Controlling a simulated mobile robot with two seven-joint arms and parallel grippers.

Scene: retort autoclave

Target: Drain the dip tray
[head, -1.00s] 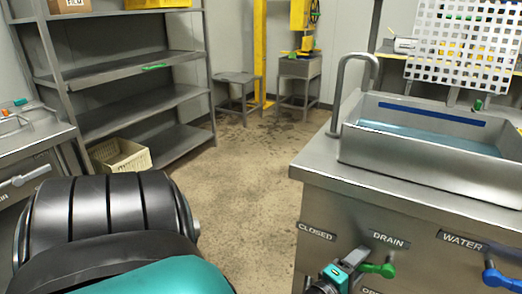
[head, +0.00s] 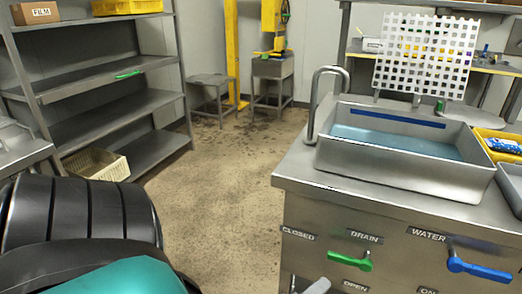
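The dip tray (head: 400,175) is a steel basin on the bench at right, with blue-tinted water (head: 395,141) in it. On the bench front a green drain handle (head: 350,262) lies nearly level, its grip end to the left. The DRAIN label is above it, CLOSED is up to its left and OPEN is below it. Nothing visibly touches the handle. A light grey piece (head: 318,286) pokes in at the bottom edge below it; I cannot tell what it is. My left arm's black and teal links fill the lower left.
A blue water handle (head: 480,264) sits right of the drain handle. A curved steel pipe (head: 314,105) rises at the tray's left corner. A perforated white panel (head: 425,55) stands behind. A yellow tray (head: 505,150) is at right. The floor left of the bench is clear.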

